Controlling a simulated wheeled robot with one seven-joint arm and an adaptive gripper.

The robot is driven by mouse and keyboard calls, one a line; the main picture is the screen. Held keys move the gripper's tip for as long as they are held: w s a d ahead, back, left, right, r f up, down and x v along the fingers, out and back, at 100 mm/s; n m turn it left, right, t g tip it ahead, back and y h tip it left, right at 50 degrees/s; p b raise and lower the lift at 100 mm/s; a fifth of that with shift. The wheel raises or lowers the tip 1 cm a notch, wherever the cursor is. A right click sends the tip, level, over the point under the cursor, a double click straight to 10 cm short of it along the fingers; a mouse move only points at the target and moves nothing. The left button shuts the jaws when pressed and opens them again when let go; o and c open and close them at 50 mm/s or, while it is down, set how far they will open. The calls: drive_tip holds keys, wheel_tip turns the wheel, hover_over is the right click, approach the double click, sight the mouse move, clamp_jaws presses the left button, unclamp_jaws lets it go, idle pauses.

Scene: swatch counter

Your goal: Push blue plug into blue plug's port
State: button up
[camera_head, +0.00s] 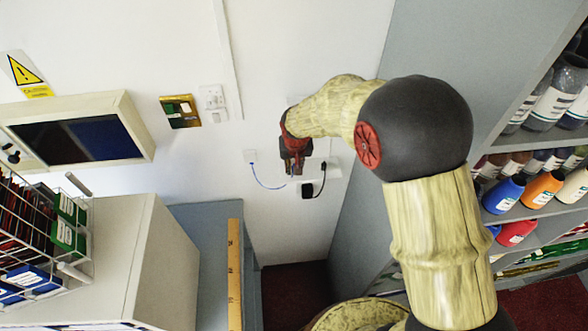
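My gripper (293,170) is dark red and black and points down in front of the white wall, at the end of my arm. A thin blue cable (265,184) hangs in a loop from a small white wall plate (250,156) and rises to just below my gripper's fingertips. The blue plug at its end is too small or hidden to make out. Whether the fingers are closed on it cannot be told. A white socket box (329,169) sits on the wall just right of my gripper; I cannot tell which port is the blue plug's.
A black plug (307,190) with a black cable (322,180) is by the socket box. A wall screen (75,140), a wire rack (75,232) and a cabinet (150,265) stand left. Bottle shelves (540,130) stand right. A yellow ruler (235,272) is below.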

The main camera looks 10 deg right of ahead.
clamp_jaws()
drive_tip(key=shift+r, duration=0.15)
drive_tip(key=shift+r, duration=0.25)
wheel_tip(320, 180, up, 2)
drive_tip(key=shift+w+r, duration=0.1)
drive_tip(key=s+d+r+b, duration=0.3)
drive_tip(key=s+r, duration=0.7)
drive_tip(key=s, duration=0.3)
drive_tip(key=shift+s+d, duration=0.35)
drive_tip(key=shift+s, duration=0.05)
